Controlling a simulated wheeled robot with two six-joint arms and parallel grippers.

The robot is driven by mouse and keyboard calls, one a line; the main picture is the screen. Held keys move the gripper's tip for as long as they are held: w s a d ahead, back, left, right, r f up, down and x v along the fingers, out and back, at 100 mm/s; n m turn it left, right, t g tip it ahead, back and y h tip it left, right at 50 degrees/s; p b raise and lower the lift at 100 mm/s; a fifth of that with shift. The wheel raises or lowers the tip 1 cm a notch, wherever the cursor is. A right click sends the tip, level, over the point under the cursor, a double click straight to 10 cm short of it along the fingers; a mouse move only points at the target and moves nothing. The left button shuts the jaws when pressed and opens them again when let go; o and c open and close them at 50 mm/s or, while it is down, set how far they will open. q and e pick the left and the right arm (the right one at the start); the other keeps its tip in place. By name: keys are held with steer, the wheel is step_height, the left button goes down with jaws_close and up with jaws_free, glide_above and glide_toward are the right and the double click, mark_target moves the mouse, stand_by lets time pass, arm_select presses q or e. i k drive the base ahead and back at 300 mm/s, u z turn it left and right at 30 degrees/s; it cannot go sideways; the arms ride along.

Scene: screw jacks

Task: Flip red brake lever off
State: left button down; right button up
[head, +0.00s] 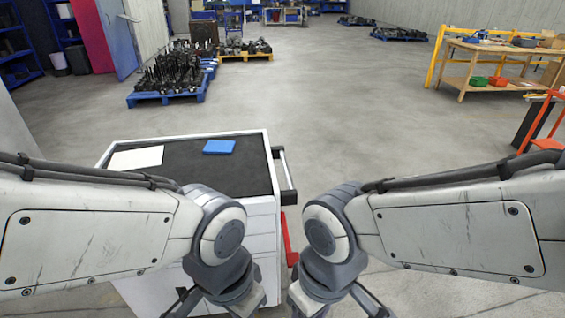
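A red part (289,241) shows low on the right side of the white cart (200,136), below its dark handle. It may be the red brake lever, but its lower end is hidden behind my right arm and I cannot tell its position. My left gripper (219,300) is at the bottom edge in front of the cart. My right gripper (330,302) is at the bottom edge, right of the cart and near the red part. The fingertips of both are cut off by the frame, so their opening cannot be told.
The cart's dark top holds a white sheet (137,158) and a blue block (219,147). An orange-red frame (541,125) stands at the right, near a wooden workbench (497,50). Blue pallets with dark parts (172,90) stand behind. The floor right of the cart is clear.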

mark_target(292, 258)
steer(key=z, duration=0.05)
steer(key=k, duration=0.5)
steer(key=z, duration=1.5)
steer(key=i, duration=0.8)
steer(key=u, duration=1.8)
